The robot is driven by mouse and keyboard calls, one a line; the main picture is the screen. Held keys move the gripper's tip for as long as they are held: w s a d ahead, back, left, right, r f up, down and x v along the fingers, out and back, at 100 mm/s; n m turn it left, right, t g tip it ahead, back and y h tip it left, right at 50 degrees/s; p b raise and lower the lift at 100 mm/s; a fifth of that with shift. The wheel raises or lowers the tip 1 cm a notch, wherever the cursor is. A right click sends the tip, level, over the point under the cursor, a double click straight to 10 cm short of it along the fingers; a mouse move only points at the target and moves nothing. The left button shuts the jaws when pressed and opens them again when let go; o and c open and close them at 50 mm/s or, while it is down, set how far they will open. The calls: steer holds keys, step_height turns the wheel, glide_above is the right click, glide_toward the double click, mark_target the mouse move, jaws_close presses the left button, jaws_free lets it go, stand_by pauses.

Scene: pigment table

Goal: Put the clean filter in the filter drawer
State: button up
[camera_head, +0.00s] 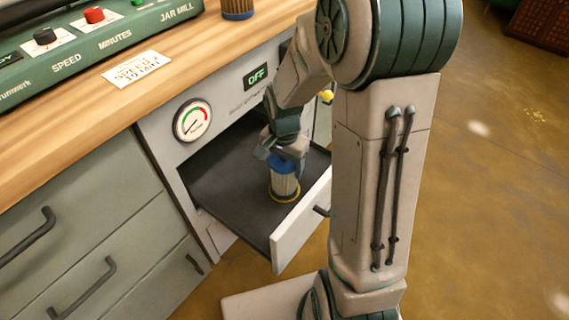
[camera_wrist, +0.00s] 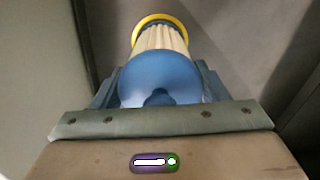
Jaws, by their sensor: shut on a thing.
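The clean filter (camera_head: 284,184) is a pleated cream cylinder with a blue cap. My gripper (camera_head: 285,158) is shut on the blue cap from above. The filter is upright inside the open filter drawer (camera_head: 225,183), over a yellow ring (camera_head: 285,196) at its lower end. In the wrist view the filter (camera_wrist: 160,75) points away from me between the fingers, with the yellow ring (camera_wrist: 163,19) at its far end. The drawer's dark floor (camera_wrist: 225,40) lies behind it. I cannot tell whether the filter touches the floor.
The cabinet front has a pressure gauge (camera_head: 193,121) and a display (camera_head: 256,76) reading OFF. The wooden worktop (camera_head: 70,130) above holds a jar mill panel (camera_head: 90,45), a paper card (camera_head: 136,69) and a brown jar (camera_head: 237,8). Closed drawers (camera_head: 90,235) stand at left.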

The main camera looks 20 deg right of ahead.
steer(key=shift+f, duration=0.2)
steer(key=o, duration=1.1)
steer(key=shift+r, duration=0.1)
steer(key=shift+r, duration=0.1)
step_height(320, 180, up, 12)
steer(key=p, duration=0.4)
steer(key=shift+s+r, duration=0.2)
steer(key=shift+s, duration=0.05)
steer(key=s+r+n, duration=0.1)
steer(key=s+n, duration=0.2)
steer(key=s, duration=0.1)
steer(key=s+r+n, duration=0.1)
steer(key=s+n, duration=0.2)
steer(key=s, duration=0.2)
steer(key=s+r+n+t, duration=0.1)
steer(key=s+n, duration=0.2)
steer(key=s, duration=0.1)
steer(key=shift+s+r, duration=0.25)
